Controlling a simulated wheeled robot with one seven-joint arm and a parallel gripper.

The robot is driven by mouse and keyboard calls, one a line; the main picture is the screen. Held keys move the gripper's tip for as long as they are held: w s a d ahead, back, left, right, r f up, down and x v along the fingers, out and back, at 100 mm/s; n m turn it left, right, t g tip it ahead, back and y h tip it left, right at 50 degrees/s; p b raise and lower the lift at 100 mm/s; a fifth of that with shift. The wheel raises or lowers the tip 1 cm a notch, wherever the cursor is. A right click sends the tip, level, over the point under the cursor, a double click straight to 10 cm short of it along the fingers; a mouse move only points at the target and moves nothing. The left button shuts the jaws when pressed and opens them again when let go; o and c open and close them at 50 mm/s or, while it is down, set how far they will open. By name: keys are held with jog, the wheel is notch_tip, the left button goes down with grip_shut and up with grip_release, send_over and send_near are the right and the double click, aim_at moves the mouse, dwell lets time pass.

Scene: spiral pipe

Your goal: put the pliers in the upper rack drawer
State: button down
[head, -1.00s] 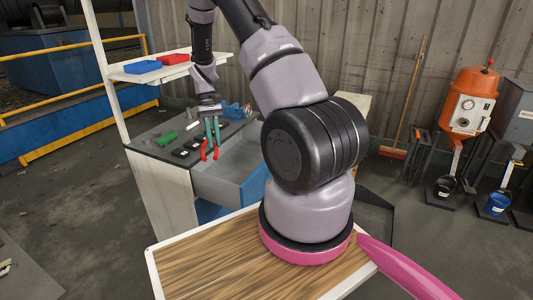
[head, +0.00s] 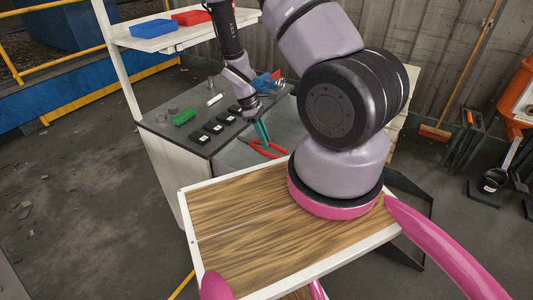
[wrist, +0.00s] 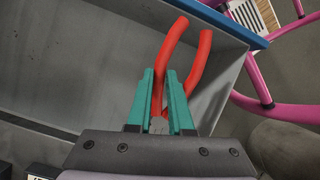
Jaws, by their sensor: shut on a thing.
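The pliers have red handles and show in the head view (head: 268,150) and the wrist view (wrist: 183,65). My gripper (wrist: 163,95), with teal fingers, is shut on them near their head end, which the fingers partly hide; the handles point away from it. In the head view my gripper (head: 262,132) is beside the workbench top. The open drawer (head: 232,158) is grey inside, and the pliers are over it. In the wrist view the drawer's bare grey floor (wrist: 85,60) and blue front edge (wrist: 215,20) show. I cannot tell whether the pliers touch the floor.
The dark workbench top (head: 165,128) holds a green part (head: 184,117), several black blocks and a blue tool (head: 266,84). A shelf above carries a blue bin (head: 153,32) and a red bin (head: 190,17). A broom (head: 470,80) leans on the wall.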

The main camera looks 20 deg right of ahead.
jog(key=w+f, duration=0.1)
jog(key=f, duration=0.2)
jog(key=w+d+f, duration=0.1)
jog(key=f, duration=0.2)
jog(key=w+f, duration=0.1)
jog(key=f, duration=0.3)
jog(key=shift+w+d, duration=0.25)
jog(key=shift+d, duration=0.05)
jog(key=shift+f, duration=0.15)
jog(key=shift+f, duration=0.6)
jog(key=c, duration=0.8)
grip_release()
jog(key=shift+r, duration=0.15)
